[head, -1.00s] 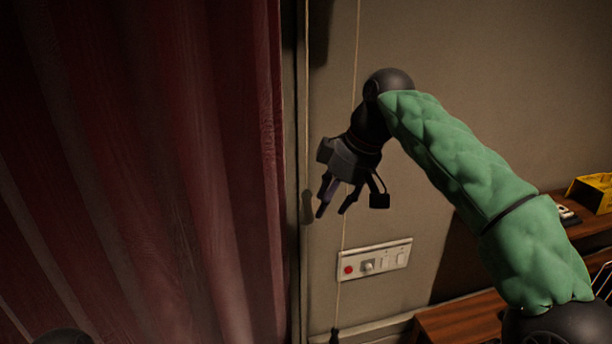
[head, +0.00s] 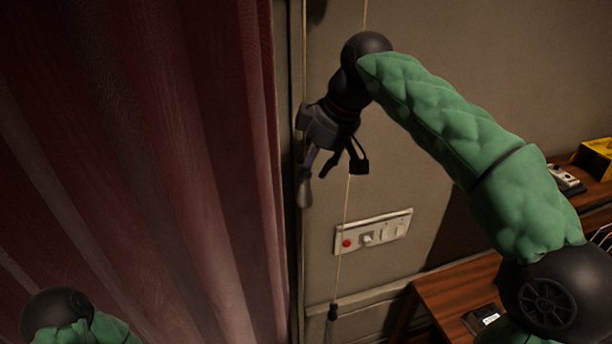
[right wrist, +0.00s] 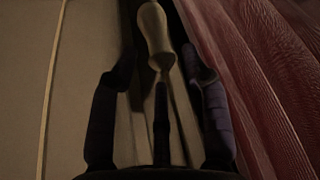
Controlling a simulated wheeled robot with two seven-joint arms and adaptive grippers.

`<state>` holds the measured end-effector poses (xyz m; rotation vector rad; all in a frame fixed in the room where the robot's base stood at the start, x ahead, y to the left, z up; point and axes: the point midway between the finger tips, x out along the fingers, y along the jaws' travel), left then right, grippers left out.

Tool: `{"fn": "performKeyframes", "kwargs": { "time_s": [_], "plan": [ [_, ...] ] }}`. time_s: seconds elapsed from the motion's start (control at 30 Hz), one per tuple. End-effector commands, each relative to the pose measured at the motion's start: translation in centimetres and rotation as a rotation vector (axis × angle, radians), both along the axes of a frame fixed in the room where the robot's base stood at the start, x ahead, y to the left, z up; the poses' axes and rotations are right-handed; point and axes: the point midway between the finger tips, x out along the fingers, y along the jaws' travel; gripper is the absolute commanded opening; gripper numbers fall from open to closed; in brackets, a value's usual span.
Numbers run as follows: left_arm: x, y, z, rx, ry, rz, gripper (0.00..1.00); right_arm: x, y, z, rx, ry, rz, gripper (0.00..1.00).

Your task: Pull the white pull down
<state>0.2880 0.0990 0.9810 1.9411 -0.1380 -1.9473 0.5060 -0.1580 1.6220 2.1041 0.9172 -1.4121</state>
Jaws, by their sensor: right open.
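The white pull (head: 304,191) is a small pale, tapered handle hanging on a cord just right of the curtain's edge. It also shows at the top of the right wrist view (right wrist: 154,32), centred between and beyond the fingers. My right gripper (head: 331,167) is open and points down, with one finger overlapping the top of the pull in the head view. In the right wrist view my gripper (right wrist: 157,85) has nothing between its fingers; I see no clear contact with the pull. My left gripper is out of view.
A red curtain (head: 150,150) fills the left. A second cord (head: 347,215) with a dark pull (head: 333,312) hangs to the right, before a wall switch panel (head: 372,234). A wooden desk (head: 455,295) stands lower right, with a yellow box (head: 598,150) behind.

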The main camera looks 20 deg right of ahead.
Motion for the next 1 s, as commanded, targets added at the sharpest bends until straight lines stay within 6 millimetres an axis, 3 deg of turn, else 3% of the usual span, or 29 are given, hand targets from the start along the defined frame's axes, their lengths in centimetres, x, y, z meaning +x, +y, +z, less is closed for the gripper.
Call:
{"fn": "performKeyframes", "kwargs": {
  "time_s": [0.23, 0.6, 0.77, 0.8, 1.0],
  "plan": [
    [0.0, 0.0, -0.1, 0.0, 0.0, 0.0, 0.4, 0.7, 0.7, -2.4, 0.0, -0.001, -0.001, 0.47],
    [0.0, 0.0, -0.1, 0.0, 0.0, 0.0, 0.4, 0.8, 0.8, -2.9, 0.001, -0.002, -0.001, 0.47],
    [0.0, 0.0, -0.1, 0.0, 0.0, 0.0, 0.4, 0.8, 0.9, -2.9, 0.001, -0.002, -0.001, 0.04],
    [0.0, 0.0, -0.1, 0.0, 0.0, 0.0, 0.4, 0.8, 0.9, -2.9, 0.002, -0.001, -0.001, 0.0],
    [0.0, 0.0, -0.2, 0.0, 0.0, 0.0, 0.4, 0.8, 0.9, -3.0, 0.002, 0.0, -0.001, 0.0]
  ]
}}
